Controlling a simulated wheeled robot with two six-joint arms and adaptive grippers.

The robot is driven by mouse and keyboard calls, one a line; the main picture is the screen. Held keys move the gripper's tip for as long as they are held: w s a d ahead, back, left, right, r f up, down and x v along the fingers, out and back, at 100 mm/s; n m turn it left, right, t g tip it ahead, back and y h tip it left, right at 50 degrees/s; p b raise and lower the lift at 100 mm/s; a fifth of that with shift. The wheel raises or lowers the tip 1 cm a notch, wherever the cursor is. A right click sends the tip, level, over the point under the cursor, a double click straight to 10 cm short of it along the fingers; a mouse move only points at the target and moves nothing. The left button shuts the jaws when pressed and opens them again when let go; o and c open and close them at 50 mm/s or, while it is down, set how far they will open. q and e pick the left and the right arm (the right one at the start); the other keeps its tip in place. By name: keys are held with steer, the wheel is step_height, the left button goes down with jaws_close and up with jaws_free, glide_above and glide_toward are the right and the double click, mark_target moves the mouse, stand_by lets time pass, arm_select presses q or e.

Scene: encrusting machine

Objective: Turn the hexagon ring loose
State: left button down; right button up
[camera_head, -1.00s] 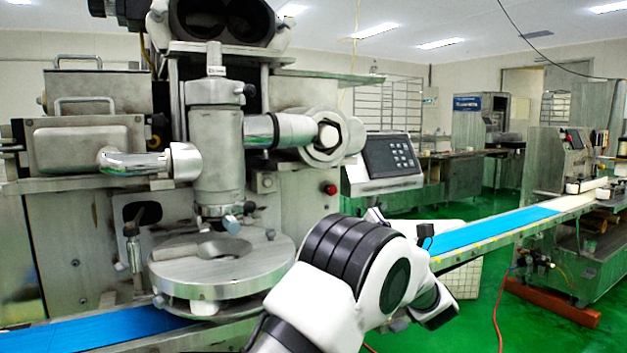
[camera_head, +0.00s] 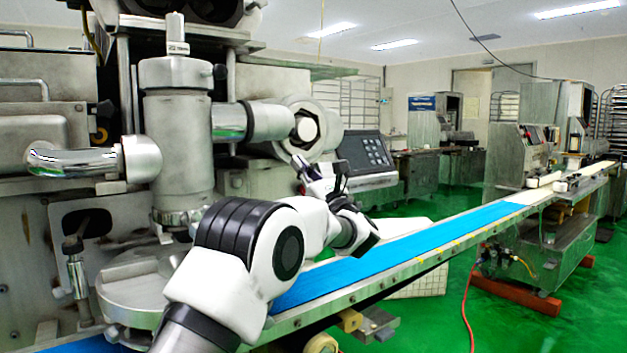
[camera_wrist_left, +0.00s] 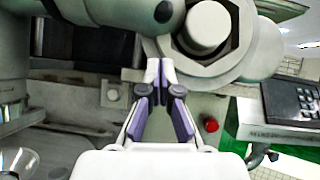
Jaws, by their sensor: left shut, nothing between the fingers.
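The hexagon ring (camera_head: 327,122) is a pale grey metal collar on the end of the machine's side pipe, around a lighter round-edged hub. In the left wrist view the ring (camera_wrist_left: 236,42) fills the upper right, around a dark recess and the hub. My left gripper (camera_head: 302,167) is just below the ring in the head view, pointing up. My right gripper is not in view.
The upright metal cylinder (camera_head: 180,145) and its pipe stand left of the ring. A control panel (camera_head: 365,155) is close on the right. A red button (camera_wrist_left: 211,125) is below the ring. The blue conveyor belt (camera_head: 420,237) runs to the right.

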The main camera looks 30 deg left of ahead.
arm_select(q)
steer(key=r, duration=0.2)
steer(key=a+r, duration=0.1)
steer(key=r, duration=0.1)
